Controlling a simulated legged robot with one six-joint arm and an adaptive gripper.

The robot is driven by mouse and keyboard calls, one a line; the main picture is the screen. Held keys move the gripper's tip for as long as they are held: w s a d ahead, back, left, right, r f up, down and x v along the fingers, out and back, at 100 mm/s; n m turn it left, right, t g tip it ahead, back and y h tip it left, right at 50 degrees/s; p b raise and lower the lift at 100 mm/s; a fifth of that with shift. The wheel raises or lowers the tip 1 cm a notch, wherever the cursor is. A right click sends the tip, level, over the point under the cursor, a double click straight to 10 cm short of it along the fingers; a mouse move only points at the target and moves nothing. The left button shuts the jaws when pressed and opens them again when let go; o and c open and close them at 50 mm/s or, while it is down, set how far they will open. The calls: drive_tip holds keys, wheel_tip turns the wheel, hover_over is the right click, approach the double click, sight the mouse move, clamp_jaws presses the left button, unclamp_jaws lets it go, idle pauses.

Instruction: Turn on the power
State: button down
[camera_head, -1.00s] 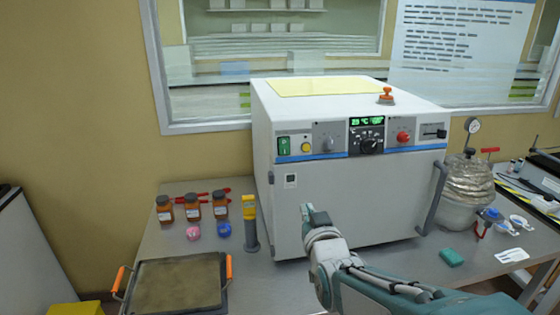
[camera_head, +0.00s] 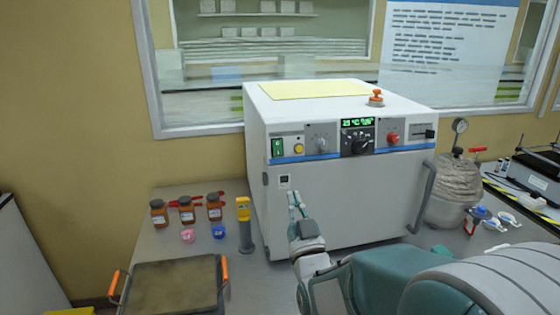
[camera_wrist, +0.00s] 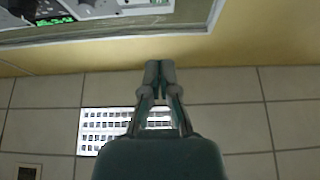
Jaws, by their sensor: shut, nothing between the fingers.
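A white oven-like machine (camera_head: 345,200) stands on the grey table. Its front panel carries a green power switch (camera_head: 277,147) at the left end, a yellow button (camera_head: 299,148), dials, a lit green display (camera_head: 357,123) and a red knob (camera_head: 392,138). My gripper (camera_head: 295,200) is raised in front of the machine's door, below the green switch and apart from it. In the wrist view my gripper (camera_wrist: 159,68) has its fingertips together with nothing between them. The green display (camera_wrist: 55,20) shows at the top left there; the switch cannot be made out.
Brown bottles (camera_head: 187,209), pink and blue small items and a yellow-topped grey post (camera_head: 245,225) stand left of the machine. A tray (camera_head: 172,288) with orange handles lies in front. A wrapped vessel with a gauge (camera_head: 455,190) stands at the right.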

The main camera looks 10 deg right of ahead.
approach(278, 153)
drive_tip(key=w+r, duration=0.3)
drive_tip(key=r, duration=0.2)
drive_tip(key=shift+w+f, duration=0.25)
drive_tip(key=shift+w, duration=0.3)
drive_tip(key=shift+w+f, duration=0.25)
drive_tip(key=shift+w, duration=0.35)
drive_tip(key=shift+w+f, duration=0.2)
drive_tip(key=shift+w, duration=0.35)
drive_tip(key=shift+w, duration=0.1)
drive_tip(key=shift+w+f, duration=0.2)
drive_tip(key=shift+w, duration=0.1)
drive_tip(key=shift+s, duration=0.15)
